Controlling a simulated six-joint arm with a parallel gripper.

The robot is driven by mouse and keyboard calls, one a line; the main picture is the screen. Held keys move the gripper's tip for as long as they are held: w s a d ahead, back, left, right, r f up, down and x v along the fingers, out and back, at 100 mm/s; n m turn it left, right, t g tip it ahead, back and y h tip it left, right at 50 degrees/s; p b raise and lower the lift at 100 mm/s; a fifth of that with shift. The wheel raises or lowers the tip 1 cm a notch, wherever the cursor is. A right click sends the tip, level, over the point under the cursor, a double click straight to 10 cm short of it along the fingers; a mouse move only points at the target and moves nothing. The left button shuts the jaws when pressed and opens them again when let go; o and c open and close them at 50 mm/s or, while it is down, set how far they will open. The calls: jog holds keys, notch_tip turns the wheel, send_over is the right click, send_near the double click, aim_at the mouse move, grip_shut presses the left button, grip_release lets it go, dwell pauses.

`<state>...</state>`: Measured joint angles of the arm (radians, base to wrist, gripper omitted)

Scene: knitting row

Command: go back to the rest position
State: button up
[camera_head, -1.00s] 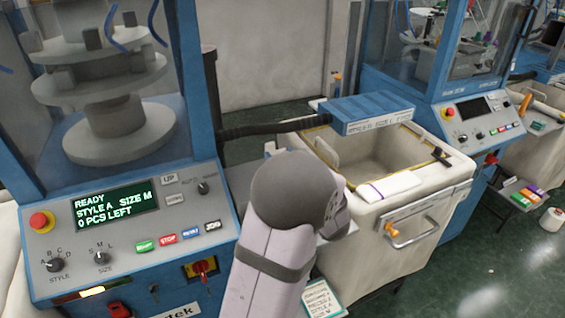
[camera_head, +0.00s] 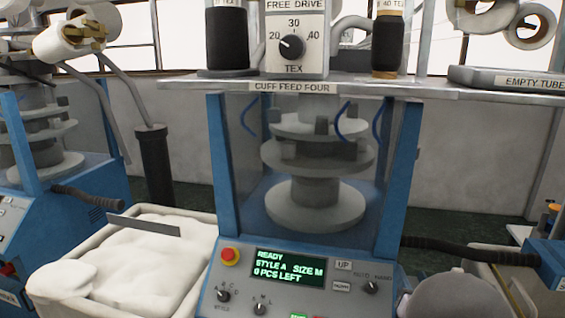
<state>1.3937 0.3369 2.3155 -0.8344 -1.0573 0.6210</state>
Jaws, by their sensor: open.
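A rounded grey part of my arm (camera_head: 452,294) shows at the lower right edge, in front of the machine's right side. My gripper is not in view, so its place and what is around it are hidden. The knitting machine (camera_head: 220,170) stands in the middle with blue posts. Its display (camera_head: 287,268) reads READY, STYLE A, SIZE M, 0 PCS LEFT.
A shelf (camera_head: 440,92) labelled CUFF FEED FOUR crosses above, with a FREE DRIVE dial box (camera_head: 297,45) and dark cones. A bin (camera_head: 205,216) of white pieces stands left. A dark hose (camera_head: 470,252) runs right. A red button (camera_head: 229,256) is on the panel.

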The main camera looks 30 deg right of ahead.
jog(key=w+a+f+g+y, duration=0.1)
jog(key=w+a+f, duration=0.1)
jog(key=a, duration=0.3)
jog(key=w+a+f+g+y, duration=0.1)
jog(key=w+a+y, duration=0.1)
jog(key=w+a, duration=0.3)
jog(key=w+a+f+y+p, duration=0.1)
jog(key=w+a+f, duration=0.1)
jog(key=w+a, duration=0.2)
jog(key=shift+w+a+f+n+g+y, duration=0.1)
jog(key=shift+a+f+n+g+y, duration=0.1)
jog(key=shift+a, duration=0.3)
jog(key=shift+a+f+n+g+y, duration=0.1)
jog(key=shift+a+g, duration=0.1)
jog(key=shift+a, duration=0.25)
jog(key=s+a+f+n+g+y+b, duration=0.1)
jog(key=s+a+f+n+g, duration=0.15)
jog(key=a, duration=0.45)
jog(key=s+a+f+n+g+y+b, duration=0.1)
jog(key=a+f+y, duration=0.15)
jog(key=a, duration=0.35)
jog(key=s+a+f+n+g+b, duration=0.1)
jog(key=a+f+n+g, duration=0.15)
jog(key=a, duration=0.45)
jog(key=s+a+f+n+g+y, duration=0.2)
jog(key=s+a+n+g, duration=0.1)
jog(key=s+a, duration=0.6)
jog(key=shift+s+a+f+n+g+b, duration=0.2)
jog(key=shift+a+n+g+b, duration=0.2)
jog(key=shift+n, duration=0.2)
